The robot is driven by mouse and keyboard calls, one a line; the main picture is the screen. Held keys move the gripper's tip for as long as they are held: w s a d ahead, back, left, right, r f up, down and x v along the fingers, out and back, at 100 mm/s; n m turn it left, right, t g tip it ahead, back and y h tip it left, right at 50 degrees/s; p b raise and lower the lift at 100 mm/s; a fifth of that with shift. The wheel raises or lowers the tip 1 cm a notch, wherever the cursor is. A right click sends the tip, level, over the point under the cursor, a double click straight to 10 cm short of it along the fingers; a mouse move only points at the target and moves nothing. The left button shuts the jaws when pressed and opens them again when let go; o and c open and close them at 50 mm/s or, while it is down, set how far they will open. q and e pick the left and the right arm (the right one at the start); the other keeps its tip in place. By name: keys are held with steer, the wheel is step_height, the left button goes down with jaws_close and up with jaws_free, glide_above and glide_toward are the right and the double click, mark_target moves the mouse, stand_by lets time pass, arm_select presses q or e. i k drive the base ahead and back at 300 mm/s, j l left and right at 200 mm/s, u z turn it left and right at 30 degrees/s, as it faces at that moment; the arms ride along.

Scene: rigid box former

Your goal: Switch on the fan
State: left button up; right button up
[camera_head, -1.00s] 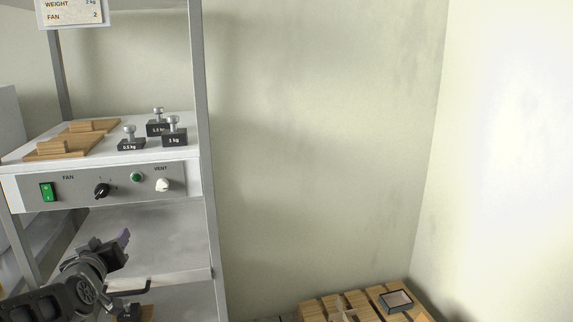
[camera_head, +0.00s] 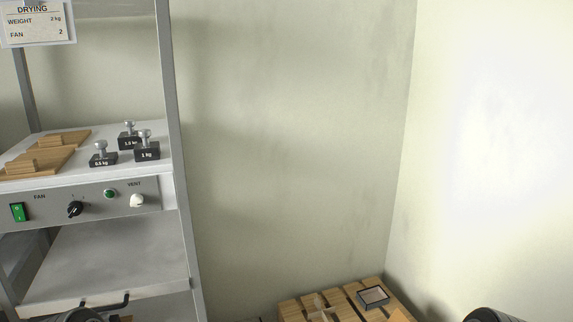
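The grey control panel (camera_head: 90,203) runs along the front edge of the shelf at left. Its green rocker switch (camera_head: 18,212) sits at the far left end, near the label FAN. To its right are a black knob (camera_head: 75,209), a round green button or lamp (camera_head: 110,194) and a white VENT knob (camera_head: 137,200). I cannot tell the rocker's position with certainty. Only dark rounded parts of my arms show at the bottom edge, one at left and one at right. Neither gripper's fingers are in view, and nothing touches the panel.
Three weights (camera_head: 103,159) and wooden pieces (camera_head: 45,155) stand on the shelf (camera_head: 160,167). A card (camera_head: 38,24) above reads DRYING, weight 2 kg, fan 2. A metal post (camera_head: 172,120) bounds the rack. A wooden pallet (camera_head: 295,308) bears a small dark-rimmed tray (camera_head: 373,297). A lower shelf is bare.

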mark_target(19, 210)
steer(key=u, duration=1.25)
